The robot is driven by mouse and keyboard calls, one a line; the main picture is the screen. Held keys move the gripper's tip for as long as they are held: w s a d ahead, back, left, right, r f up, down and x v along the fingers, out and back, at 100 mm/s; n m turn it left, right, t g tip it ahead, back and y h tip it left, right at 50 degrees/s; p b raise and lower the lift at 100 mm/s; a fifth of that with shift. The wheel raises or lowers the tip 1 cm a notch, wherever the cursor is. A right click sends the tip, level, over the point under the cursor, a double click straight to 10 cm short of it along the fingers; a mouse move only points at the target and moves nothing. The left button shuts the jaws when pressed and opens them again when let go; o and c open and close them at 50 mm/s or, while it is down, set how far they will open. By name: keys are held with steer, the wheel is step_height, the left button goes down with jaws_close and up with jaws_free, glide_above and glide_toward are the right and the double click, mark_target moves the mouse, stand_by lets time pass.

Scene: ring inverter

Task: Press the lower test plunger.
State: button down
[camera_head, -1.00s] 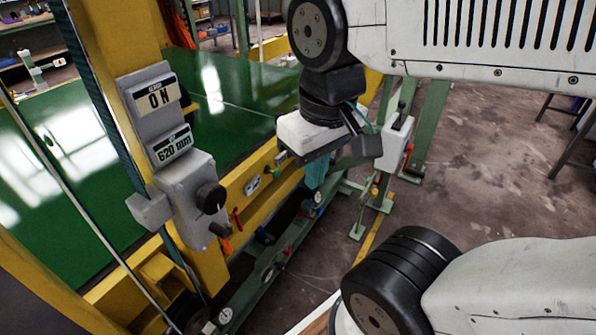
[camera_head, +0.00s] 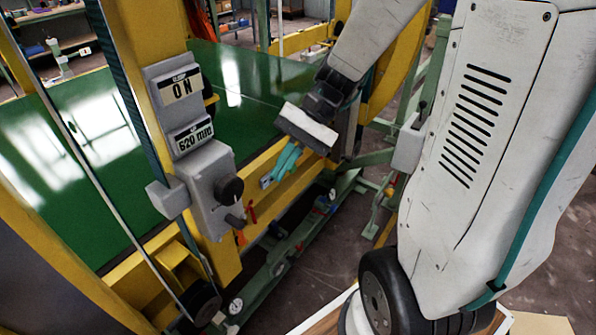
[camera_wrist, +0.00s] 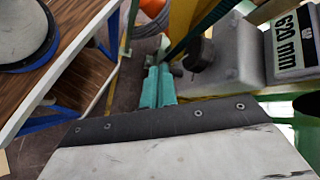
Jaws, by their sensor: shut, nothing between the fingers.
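My gripper (camera_head: 281,172) is shut and empty, its teal fingers together and pointing down and left, in front of the yellow beam. In the wrist view the teal fingers (camera_wrist: 157,84) show side by side, with the grey control box beyond them to the right. I cannot tell for sure which part is the lower test plunger. Candidates on or near the grey control box (camera_head: 207,180) are a black knob (camera_head: 231,190), a red lever (camera_head: 251,214) and an orange handle (camera_head: 241,238) below. The gripper is right of and above these, apart from them.
The box carries an ON label (camera_head: 181,88) and a 620 mm label (camera_head: 193,136). A yellow post and beam (camera_head: 290,186) frame the green surface (camera_head: 110,150). A green lower rail with gauges (camera_head: 235,305) runs beneath. My arm fills the right side.

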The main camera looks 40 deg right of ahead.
mark_target(294, 170)
steer(key=w+d+f+m+t+y, duration=0.5)
steer(key=w+d+f+m+t, duration=0.3)
steer(key=w+d+f+m, duration=0.25)
steer(key=d+f+m+t+h, duration=0.8)
steer(key=d+f+m, duration=0.5)
steer(key=f, duration=0.6)
steer(key=d+t, duration=0.2)
steer(key=shift+s+d+t, duration=0.2)
steer(key=shift+d+t, duration=0.15)
steer(key=shift+t, duration=0.05)
steer(key=shift+m, duration=0.25)
steer(key=x, duration=1.4)
steer(key=shift+w+d+f, duration=0.1)
steer(key=shift+f, duration=0.1)
steer(key=shift+w, duration=0.1)
